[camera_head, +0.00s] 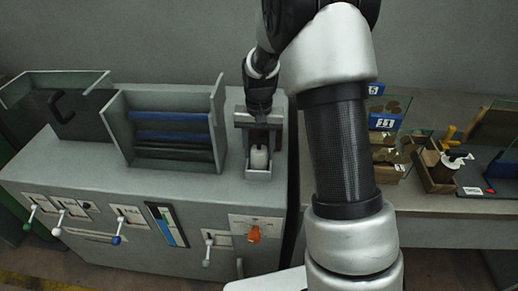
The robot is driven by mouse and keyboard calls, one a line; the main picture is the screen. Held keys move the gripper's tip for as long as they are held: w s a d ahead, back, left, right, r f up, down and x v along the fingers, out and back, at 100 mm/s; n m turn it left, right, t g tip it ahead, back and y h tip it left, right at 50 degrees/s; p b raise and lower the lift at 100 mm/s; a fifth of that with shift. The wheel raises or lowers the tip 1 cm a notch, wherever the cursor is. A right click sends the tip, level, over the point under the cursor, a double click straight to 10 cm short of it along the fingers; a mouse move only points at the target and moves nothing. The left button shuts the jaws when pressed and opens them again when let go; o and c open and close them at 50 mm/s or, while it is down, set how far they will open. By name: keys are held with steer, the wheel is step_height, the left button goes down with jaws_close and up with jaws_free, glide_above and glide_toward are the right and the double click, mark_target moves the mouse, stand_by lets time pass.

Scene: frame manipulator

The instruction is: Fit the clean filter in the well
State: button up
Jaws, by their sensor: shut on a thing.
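A small pale, roughly cylindrical piece (259,158), which looks like the clean filter, shows inside an open-fronted grey housing. This housing (259,178) looks like the well and stands at the right end of the grey machine's top. My gripper (259,138) points down into the housing from above, shut on the top of the pale piece. The finger tips are small and dark here, and the housing partly hides them. I cannot tell whether the piece touches the bottom of the well.
A grey rack with blue and dark bars (168,135) stands left of the well. A bench (450,207) at right holds numbered bins (384,122) and a brown container (440,172). My arm hides the middle.

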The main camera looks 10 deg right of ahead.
steer(key=shift+f, duration=0.15)
steer(key=o, duration=1.2)
steer(key=s+r+t+p, duration=0.1)
steer(key=s+r+p, duration=0.2)
steer(key=r, duration=1)
steer(key=s+r+p, duration=0.3)
steer(key=r, duration=1.1)
steer(key=s+r+n+t+p, duration=0.1)
steer(key=s+r+p, duration=0.1)
steer(key=s, duration=0.4)
steer(key=s+r+n+t+p, duration=0.1)
steer(key=s+r+t+p, duration=0.1)
steer(key=s, duration=0.4)
steer(key=s+r+n+t+p, duration=0.1)
steer(key=s+r+p, duration=0.2)
steer(key=s, duration=0.4)
steer(key=shift+r+n+t, duration=0.3)
steer(key=shift+r, duration=0.55)
